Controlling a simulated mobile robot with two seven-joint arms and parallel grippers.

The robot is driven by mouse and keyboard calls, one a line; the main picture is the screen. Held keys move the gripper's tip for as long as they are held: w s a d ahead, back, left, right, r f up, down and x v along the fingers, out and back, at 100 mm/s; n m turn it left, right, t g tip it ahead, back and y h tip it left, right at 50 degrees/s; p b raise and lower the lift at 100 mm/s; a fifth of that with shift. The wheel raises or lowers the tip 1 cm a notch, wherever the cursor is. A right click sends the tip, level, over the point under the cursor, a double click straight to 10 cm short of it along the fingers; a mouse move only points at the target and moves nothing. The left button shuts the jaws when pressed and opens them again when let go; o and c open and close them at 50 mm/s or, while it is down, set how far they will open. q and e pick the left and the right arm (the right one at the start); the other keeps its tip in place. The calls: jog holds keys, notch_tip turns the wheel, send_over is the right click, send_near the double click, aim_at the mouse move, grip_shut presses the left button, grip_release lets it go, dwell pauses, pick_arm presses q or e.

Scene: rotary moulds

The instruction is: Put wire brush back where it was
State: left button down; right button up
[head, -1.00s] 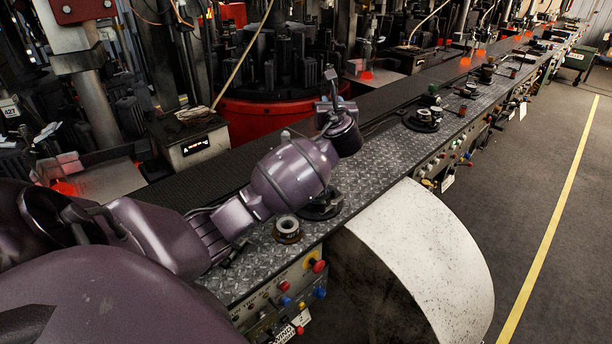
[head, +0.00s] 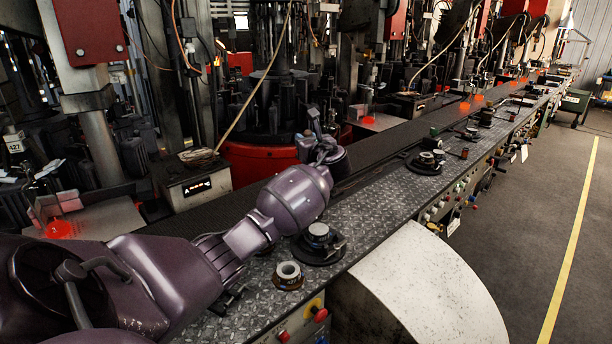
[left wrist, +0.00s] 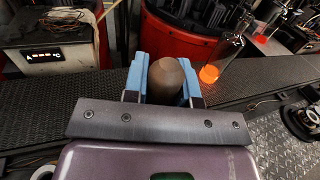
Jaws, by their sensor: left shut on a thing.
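My left gripper (left wrist: 164,64) is shut on a rounded brown cylinder, apparently the wire brush's handle (left wrist: 167,82), between its blue fingers in the left wrist view. Only the rounded end shows; the bristles are hidden. In the head view my left arm reaches in over the metal bench, and its gripper (head: 313,139) is above the dark belt beside the red round machine base. The brush cannot be made out there. My right gripper is not in view.
A diamond-plate bench (head: 222,325) runs toward the back right beside a black belt (head: 385,150). A round black fixture (head: 319,236) and a small ring (head: 288,275) stand on it. A heater box (head: 193,188) stands behind. Open floor lies at right.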

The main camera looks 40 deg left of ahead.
pick_arm(q)
notch_tip(320, 180, down, 4)
jog(key=shift+r, duration=0.15)
notch_tip(320, 180, down, 6)
jog(key=shift+r+b, duration=0.1)
jog(key=shift+b, duration=0.55)
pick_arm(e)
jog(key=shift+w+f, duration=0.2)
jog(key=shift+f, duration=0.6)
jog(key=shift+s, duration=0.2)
pick_arm(q)
jog(key=shift+f, duration=0.45)
jog(key=c, duration=0.9)
grip_release()
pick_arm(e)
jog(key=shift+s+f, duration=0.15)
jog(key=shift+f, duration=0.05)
pick_arm(q)
jog(key=shift+r, duration=0.1)
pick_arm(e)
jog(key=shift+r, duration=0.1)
